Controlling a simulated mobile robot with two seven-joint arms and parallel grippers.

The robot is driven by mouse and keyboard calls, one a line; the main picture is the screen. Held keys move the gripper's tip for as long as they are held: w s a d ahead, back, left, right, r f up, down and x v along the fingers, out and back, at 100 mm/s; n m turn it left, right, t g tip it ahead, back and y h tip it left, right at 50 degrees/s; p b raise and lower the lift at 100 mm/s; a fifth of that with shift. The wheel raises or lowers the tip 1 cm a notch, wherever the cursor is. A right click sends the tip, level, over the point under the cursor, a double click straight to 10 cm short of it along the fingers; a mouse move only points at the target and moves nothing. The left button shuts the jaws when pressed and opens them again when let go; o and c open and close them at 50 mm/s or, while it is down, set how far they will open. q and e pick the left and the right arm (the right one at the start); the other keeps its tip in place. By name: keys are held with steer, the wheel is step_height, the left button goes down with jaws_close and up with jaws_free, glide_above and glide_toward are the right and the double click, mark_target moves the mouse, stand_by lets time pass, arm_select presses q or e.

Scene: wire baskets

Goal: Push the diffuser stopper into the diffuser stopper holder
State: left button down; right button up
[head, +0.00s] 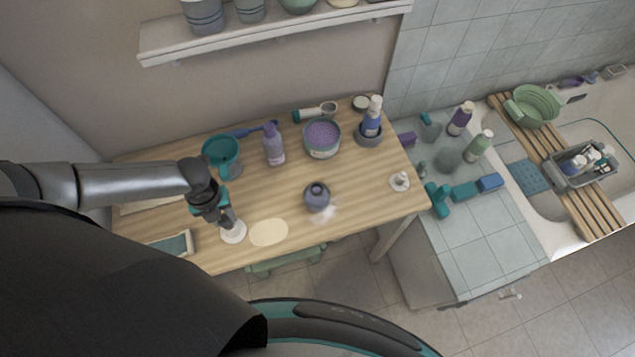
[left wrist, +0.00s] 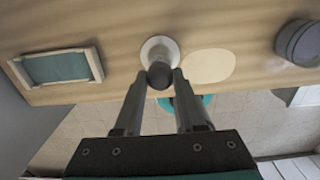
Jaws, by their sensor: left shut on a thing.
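The diffuser stopper, a dark grey ball-shaped piece (left wrist: 160,76), is between my left gripper's fingertips in the left wrist view. My left gripper (head: 228,219) points down near the front left of the wooden table and is shut on it. A white round piece, which looks like the diffuser stopper holder (head: 233,234), stands on the table right at the fingertips; it also shows in the left wrist view (left wrist: 158,43). The stopper overlaps the holder in that view; I cannot tell how deep it sits. My right gripper is not in view.
A pale oval mat (head: 269,232) lies just right of the holder. A framed tray (head: 172,246) lies to the left. A teal cup (head: 220,151) and a lilac bottle (head: 273,146) stand behind. The table's front edge is close.

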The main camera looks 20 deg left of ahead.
arm_select(q)
steer(key=shift+f+b, duration=0.95)
steer(key=shift+f, duration=0.15)
stand_by(0.5)
steer(key=shift+c, duration=2.1)
jaws_free()
steer(key=shift+r, duration=0.15)
steer(key=shift+r+p, duration=3.75)
steer(key=shift+r, duration=0.15)
step_height(320, 180, up, 15)
steer(key=shift+r+p, duration=0.15)
steer(key=shift+p, duration=0.2)
